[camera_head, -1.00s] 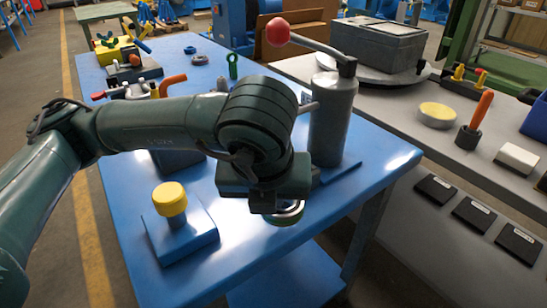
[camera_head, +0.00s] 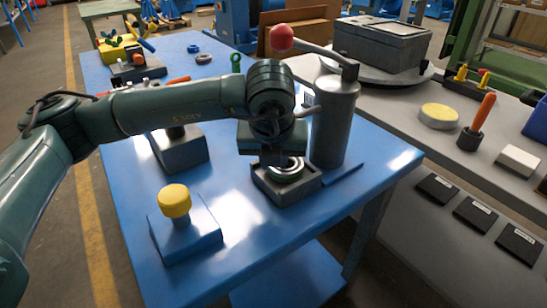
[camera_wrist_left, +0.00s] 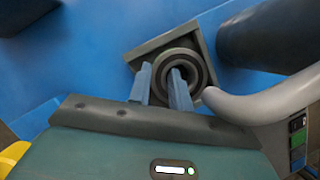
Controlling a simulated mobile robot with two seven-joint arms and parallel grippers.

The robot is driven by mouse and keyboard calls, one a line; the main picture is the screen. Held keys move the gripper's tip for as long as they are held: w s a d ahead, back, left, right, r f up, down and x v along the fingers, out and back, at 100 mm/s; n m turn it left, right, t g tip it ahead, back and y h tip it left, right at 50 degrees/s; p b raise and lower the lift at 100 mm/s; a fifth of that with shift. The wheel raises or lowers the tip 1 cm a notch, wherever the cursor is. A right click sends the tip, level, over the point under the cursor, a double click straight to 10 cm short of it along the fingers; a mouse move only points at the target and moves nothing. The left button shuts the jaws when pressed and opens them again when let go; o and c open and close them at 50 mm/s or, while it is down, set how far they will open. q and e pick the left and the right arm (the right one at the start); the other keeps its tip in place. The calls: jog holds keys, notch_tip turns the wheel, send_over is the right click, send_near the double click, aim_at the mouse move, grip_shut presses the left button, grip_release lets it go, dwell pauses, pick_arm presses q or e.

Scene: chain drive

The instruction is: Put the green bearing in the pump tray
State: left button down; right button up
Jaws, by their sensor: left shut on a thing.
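The green bearing (camera_head: 288,172), a ring with a dark face and green edge, is at the square dark grey tray (camera_head: 287,196) beside the pump (camera_head: 335,125). My left gripper (camera_head: 274,159) is shut on the ring's wall and points down. In the left wrist view the bearing (camera_wrist_left: 204,66) lies within the outline of the tray (camera_wrist_left: 140,57). There, one finger of my left gripper (camera_wrist_left: 160,80) is inside the ring and one outside. I cannot tell whether the bearing touches the tray floor. My right gripper is not in view.
The pump's lever with a red ball (camera_head: 281,37) reaches over the table behind my wrist. A yellow knob (camera_head: 174,201) on a blue base stands at the front left. A grey block (camera_head: 180,152) stands left of the tray.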

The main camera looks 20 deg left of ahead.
pick_arm(q)
jog(key=shift+f, duration=0.15)
jog(key=c, duration=1.6)
grip_release()
jog(key=shift+o, duration=0.3)
jog(key=shift+r, duration=0.2)
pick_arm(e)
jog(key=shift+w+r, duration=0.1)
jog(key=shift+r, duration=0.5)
pick_arm(q)
jog(key=shift+s+r, duration=0.1)
jog(key=shift+r, duration=0.15)
jog(key=v, duration=0.4)
jog(key=shift+s+d+r, duration=0.15)
jog(key=shift+s+r, duration=0.15)
jog(key=shift+s, duration=0.05)
jog(key=s+d+b, duration=0.1)
jog(key=s+d, duration=0.1)
jog(key=s, duration=0.9)
jog(key=shift+d, duration=0.35)
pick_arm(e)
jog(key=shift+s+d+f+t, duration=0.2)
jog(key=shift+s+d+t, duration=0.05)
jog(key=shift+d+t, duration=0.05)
pick_arm(q)
jog(key=shift+s+f, duration=0.15)
jog(key=shift+s, duration=0.05)
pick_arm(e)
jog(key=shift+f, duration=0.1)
